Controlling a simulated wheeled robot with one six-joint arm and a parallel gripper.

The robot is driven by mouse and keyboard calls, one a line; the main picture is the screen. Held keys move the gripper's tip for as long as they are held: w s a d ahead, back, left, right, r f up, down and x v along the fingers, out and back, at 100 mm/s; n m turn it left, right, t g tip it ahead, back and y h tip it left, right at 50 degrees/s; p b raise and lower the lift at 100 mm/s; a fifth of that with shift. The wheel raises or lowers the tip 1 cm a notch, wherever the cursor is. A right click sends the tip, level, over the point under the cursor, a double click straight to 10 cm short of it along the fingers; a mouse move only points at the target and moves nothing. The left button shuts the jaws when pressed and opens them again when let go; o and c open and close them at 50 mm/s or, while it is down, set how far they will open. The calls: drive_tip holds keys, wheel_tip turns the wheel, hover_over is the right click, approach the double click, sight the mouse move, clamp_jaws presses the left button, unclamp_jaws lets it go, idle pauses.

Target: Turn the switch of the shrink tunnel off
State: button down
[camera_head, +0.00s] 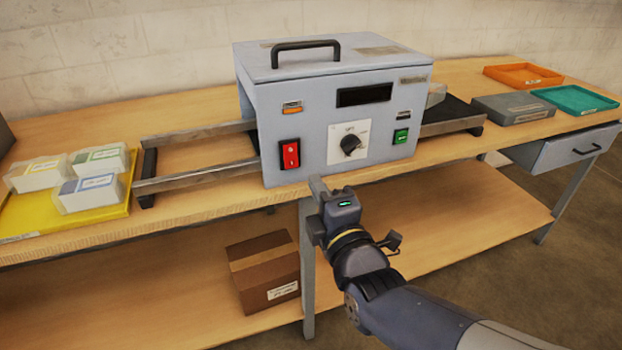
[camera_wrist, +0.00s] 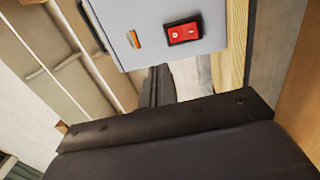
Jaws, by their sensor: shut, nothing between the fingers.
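The shrink tunnel (camera_head: 285,120) is a pale blue-grey box with a black top handle, standing on the wooden bench. Its red rocker switch (camera_head: 290,155) is at the lower left of the front panel. The switch also shows in the wrist view (camera_wrist: 183,33), turned sideways, with an orange indicator beside it. My gripper (camera_head: 318,184) is shut and empty, in front of the panel's lower edge. It is below and to the right of the switch in the head view, apparently apart from it. Which side of the rocker is pressed in is too small to tell.
A dial knob (camera_head: 351,143) and a green button (camera_head: 401,137) are on the same panel. Metal rails (camera_head: 200,178) extend to the left. A yellow tray (camera_head: 70,215) with packs lies far left. Orange (camera_head: 523,75) and teal (camera_head: 574,99) trays lie right. A carton (camera_head: 264,275) is below.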

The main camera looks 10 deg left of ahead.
drive_tip(key=shift+s+d, duration=0.35)
drive_tip(key=shift+s, duration=0.2)
drive_tip(key=shift+w+a, duration=0.1)
